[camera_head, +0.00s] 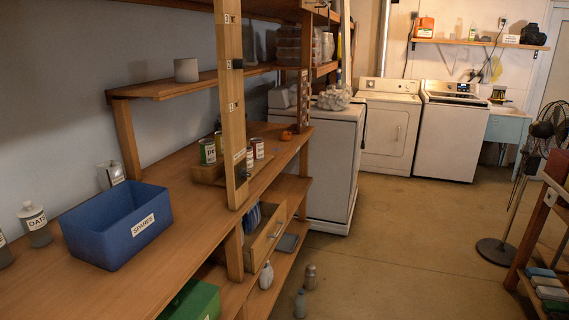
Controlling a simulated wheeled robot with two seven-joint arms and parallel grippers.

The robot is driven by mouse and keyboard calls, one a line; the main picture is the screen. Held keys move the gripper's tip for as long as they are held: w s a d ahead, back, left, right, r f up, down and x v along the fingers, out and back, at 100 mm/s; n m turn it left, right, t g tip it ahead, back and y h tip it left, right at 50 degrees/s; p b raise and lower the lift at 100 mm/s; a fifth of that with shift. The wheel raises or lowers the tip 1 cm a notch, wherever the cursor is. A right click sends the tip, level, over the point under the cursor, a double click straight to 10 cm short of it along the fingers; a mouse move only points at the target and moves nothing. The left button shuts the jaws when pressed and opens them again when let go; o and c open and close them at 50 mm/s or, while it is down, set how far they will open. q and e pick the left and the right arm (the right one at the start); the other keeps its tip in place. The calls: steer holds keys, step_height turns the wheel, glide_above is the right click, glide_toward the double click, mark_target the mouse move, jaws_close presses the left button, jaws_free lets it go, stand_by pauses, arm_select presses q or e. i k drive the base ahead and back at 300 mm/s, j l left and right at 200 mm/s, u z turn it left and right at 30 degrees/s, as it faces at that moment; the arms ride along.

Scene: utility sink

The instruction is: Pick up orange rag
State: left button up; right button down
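A small orange item (286,135) lies on the far end of the long wooden workbench (190,182), past the cans. It is too small to tell whether it is a rag. I see no other cloth that is clearly orange. Neither of my grippers shows in the head view.
A blue bin (118,225) labelled SPARES stands on the near bench, and cans (208,151) stand beside a wooden post (232,110). A drawer (265,238) hangs open below. Bottles (300,304) and a fan (497,250) stand on the floor. The floor between (400,240) is clear.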

mark_target(286, 136)
steer(key=i+l+u, duration=0.1)
steer(key=i+l, duration=0.65)
steer(key=i+l+u, duration=0.15)
steer(key=i+l, duration=0.2)
steer(key=i, duration=0.15)
steer(key=i+l, duration=0.35)
steer(key=i+l+u, duration=0.15)
steer(key=i+l, duration=0.25)
steer(key=i+l+u, duration=0.1)
steer(key=i+l, duration=0.25)
steer(key=l, duration=0.25)
steer(key=i+l, duration=0.35)
steer(key=l, duration=0.15)
steer(key=i+l+u, duration=0.15)
steer(key=i+l, duration=0.2)
steer(key=l, duration=0.15)
